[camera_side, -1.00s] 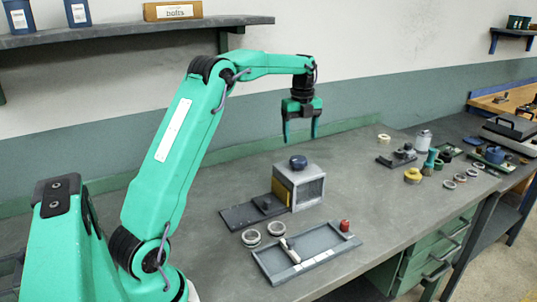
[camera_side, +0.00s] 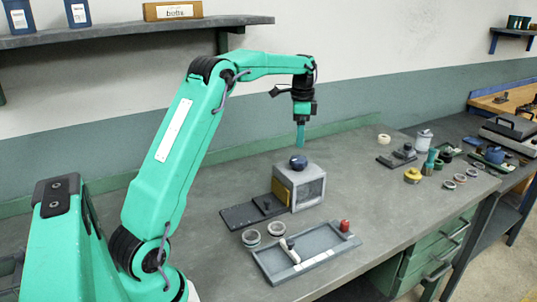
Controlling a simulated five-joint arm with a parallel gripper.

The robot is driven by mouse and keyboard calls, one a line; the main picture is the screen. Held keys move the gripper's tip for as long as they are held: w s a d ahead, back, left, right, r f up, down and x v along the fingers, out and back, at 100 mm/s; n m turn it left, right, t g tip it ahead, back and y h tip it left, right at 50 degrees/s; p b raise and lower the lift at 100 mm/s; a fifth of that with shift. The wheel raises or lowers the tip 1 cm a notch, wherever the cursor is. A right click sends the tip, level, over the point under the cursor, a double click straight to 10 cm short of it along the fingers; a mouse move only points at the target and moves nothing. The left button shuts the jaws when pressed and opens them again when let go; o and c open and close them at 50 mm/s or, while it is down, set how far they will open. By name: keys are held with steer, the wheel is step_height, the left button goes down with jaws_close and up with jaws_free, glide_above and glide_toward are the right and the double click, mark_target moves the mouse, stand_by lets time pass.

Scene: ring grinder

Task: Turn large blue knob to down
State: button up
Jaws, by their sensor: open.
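The large blue knob (camera_side: 298,162) sits on top of a grey box-shaped machine (camera_side: 305,187) with a yellow side panel. The direction the knob points is too small to tell. My gripper (camera_side: 300,145) hangs straight down just above the knob, fingers pointing down. It is seen edge-on, so one finger hides the other. It is open and holds nothing. A small gap seems to remain between the fingertips and the knob, but I cannot tell for sure.
A dark plate (camera_side: 240,216) lies left of the machine. Two metal rings (camera_side: 251,238) and a grey tray (camera_side: 270,262) with a light bar lie in front. A red knob (camera_side: 344,226) is at the tray's corner. A yellow ring (camera_side: 412,175) and other parts lie farther right.

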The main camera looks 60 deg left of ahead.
mark_target(299, 158)
steer(key=n, duration=1.3)
steer(key=shift+a, duration=0.1)
steer(key=shift+f, duration=3.95)
steer(key=c, duration=1)
